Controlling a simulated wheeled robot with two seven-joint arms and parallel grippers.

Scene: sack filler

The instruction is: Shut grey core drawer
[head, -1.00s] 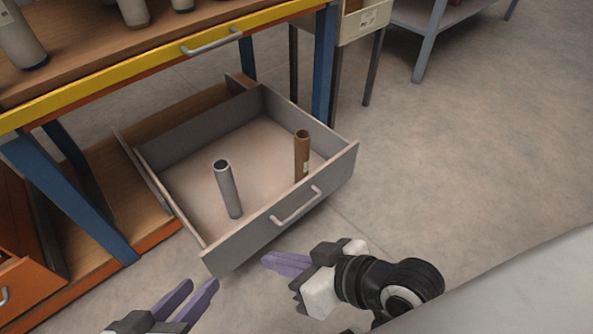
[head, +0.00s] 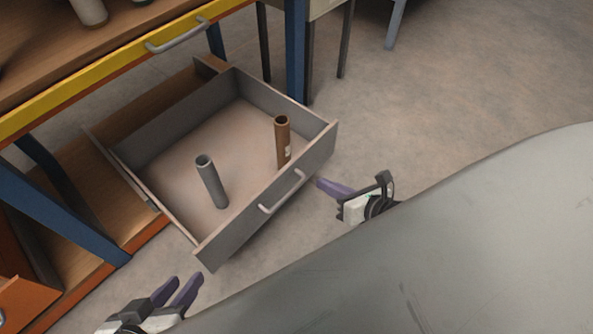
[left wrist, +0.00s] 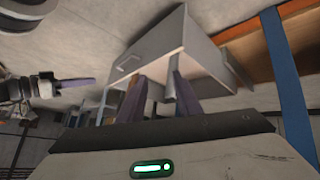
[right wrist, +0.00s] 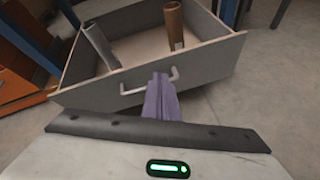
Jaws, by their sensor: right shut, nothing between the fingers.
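The grey drawer (head: 262,213) stands pulled out from under the bench, its front facing me. A grey core tube (head: 212,183) and a brown tube (head: 283,146) stand inside it. Its handle (head: 282,192) is on the front panel; the handle also shows in the right wrist view (right wrist: 133,91). My right gripper (head: 322,183) is shut and empty, its fingertips close to the front panel, right of the handle in the head view. I cannot tell whether they touch. My left gripper (head: 180,289) is open and empty, low in front of the drawer's near left corner.
The bench has a yellow drawer (head: 120,61) above and blue legs (head: 60,213). An orange drawer (head: 25,302) is at the lower left. Tubes stand on the bench top. Open concrete floor (head: 420,120) lies to the right of the grey drawer.

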